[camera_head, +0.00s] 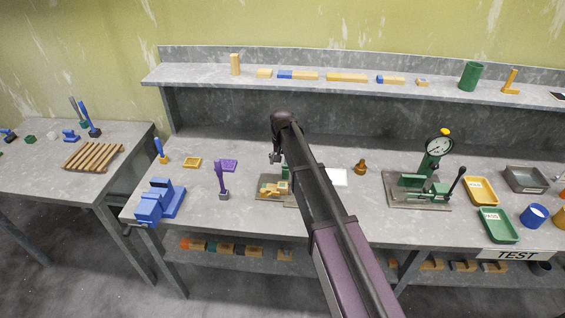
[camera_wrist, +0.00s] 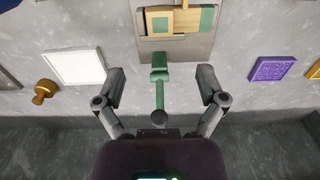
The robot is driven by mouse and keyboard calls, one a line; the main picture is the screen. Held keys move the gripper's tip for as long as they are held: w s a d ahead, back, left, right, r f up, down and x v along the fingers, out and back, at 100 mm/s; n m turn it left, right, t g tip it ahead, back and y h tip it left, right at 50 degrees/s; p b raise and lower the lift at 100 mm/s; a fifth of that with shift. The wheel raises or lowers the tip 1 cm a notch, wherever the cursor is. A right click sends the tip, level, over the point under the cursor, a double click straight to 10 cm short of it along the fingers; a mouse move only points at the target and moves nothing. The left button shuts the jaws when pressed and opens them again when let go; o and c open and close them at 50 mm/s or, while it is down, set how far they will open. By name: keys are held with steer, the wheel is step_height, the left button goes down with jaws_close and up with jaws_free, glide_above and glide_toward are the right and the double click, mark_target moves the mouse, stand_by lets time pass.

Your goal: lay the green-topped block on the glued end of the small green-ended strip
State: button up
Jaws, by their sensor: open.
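A pale wooden piece (camera_wrist: 183,27) lies on a grey plate (camera_wrist: 205,48) at the top of the wrist view. It shows a wood-rimmed green square (camera_wrist: 160,25) at its left and a green patch (camera_wrist: 207,18) at its right. I cannot tell whether these are the block and the strip, or whether glue is there. A green clamp-like part (camera_wrist: 159,76) with a dark knob stands at the plate's near edge. My gripper (camera_wrist: 160,82) is open and empty, with its fingers either side of this green part in the picture. In the head view my gripper (camera_head: 277,154) is above the bench, behind the plate.
A white square pad (camera_wrist: 76,66) and a brown knobbed stamp (camera_wrist: 44,92) lie left of my fingers in the wrist view. A purple tile (camera_wrist: 271,69) is on the right. In the head view a blue vise (camera_head: 160,201) and a green gauge press (camera_head: 425,180) flank the plate.

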steer(key=s+d, duration=2.3)
steer(key=s, duration=0.3)
